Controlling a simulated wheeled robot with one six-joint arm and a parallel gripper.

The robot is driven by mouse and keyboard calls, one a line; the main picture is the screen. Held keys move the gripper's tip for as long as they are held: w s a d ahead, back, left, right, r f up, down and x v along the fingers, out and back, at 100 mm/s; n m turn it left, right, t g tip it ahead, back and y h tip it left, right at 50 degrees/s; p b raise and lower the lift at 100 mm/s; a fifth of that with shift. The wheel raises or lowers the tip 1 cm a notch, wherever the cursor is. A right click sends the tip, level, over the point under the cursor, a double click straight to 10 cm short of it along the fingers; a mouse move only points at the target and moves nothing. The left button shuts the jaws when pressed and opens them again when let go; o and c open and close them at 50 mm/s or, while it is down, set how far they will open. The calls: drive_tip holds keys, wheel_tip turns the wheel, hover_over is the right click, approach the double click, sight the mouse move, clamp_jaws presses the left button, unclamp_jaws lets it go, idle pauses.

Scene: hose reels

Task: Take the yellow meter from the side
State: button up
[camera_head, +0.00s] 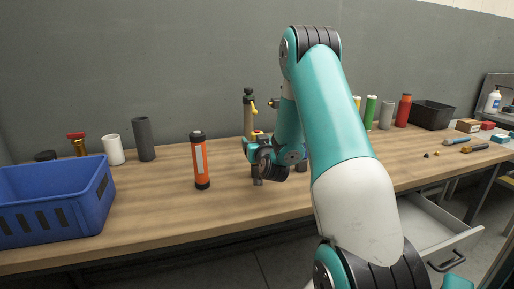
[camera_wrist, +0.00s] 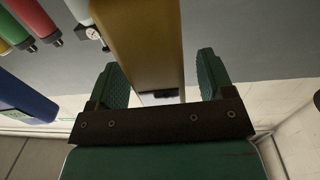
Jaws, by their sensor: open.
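In the wrist view a broad yellow-brown block, which looks like the yellow meter (camera_wrist: 150,40), reaches down from the top edge between my two fingers. My gripper (camera_wrist: 158,72) is open, with one green finger on each side of the block and a narrow gap at each side. In the head view my gripper (camera_head: 257,172) is low over the wooden bench, near its middle. Only a small yellow and red bit shows just above it there; my arm and gripper hide most of what is behind.
An orange cylinder (camera_head: 200,160) stands left of my gripper, and a blue crate (camera_head: 55,205) farther left. Several tubes and a black bin (camera_head: 432,115) are at the right. A drawer (camera_head: 440,230) hangs open below.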

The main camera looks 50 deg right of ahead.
drive_tip(key=shift+p+x, duration=0.35)
drive_tip(key=shift+x, duration=0.45)
drive_tip(key=c, duration=1)
drive_tip(key=shift+c, duration=0.2)
